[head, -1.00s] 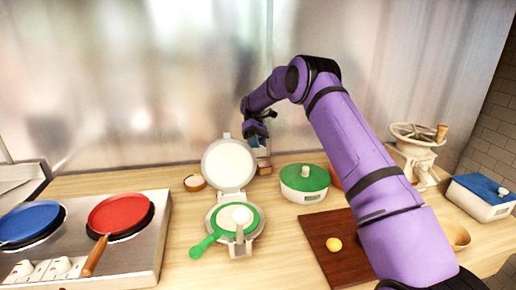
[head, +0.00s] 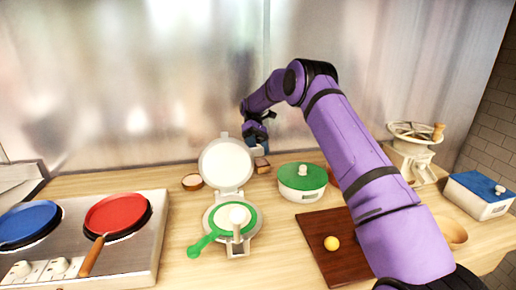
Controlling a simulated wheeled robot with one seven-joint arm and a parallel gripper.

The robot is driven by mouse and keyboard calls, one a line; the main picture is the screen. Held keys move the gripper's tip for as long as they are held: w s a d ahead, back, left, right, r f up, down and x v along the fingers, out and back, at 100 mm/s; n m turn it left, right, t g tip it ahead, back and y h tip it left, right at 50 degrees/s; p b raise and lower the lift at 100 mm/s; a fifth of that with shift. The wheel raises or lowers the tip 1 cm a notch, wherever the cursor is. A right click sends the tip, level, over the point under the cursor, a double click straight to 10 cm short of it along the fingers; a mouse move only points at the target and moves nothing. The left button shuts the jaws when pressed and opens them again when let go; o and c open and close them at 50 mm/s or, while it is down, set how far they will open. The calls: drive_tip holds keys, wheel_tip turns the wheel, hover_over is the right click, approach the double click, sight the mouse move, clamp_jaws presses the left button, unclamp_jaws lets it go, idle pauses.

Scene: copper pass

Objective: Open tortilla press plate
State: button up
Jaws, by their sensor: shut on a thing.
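The tortilla press (head: 236,247) stands on the counter, left of centre. Its round white upper plate (head: 226,163) is tilted up, open, at the back. A green round piece with a handle (head: 199,246) lies over the lower plate, with a white round thing (head: 238,215) on it. My gripper (head: 259,152) is behind and right of the raised plate, apart from it as far as I can see. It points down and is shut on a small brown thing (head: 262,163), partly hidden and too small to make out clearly.
A stove with a red pan (head: 116,213) and a blue pan (head: 28,221) is left. A green-lidded pot (head: 302,179), a board (head: 323,262) with a yellow ball (head: 331,243), and a grinder (head: 413,153) are right.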

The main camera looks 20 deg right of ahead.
drive_tip(key=shift+a+f, duration=0.25)
drive_tip(key=shift+r, duration=0.15)
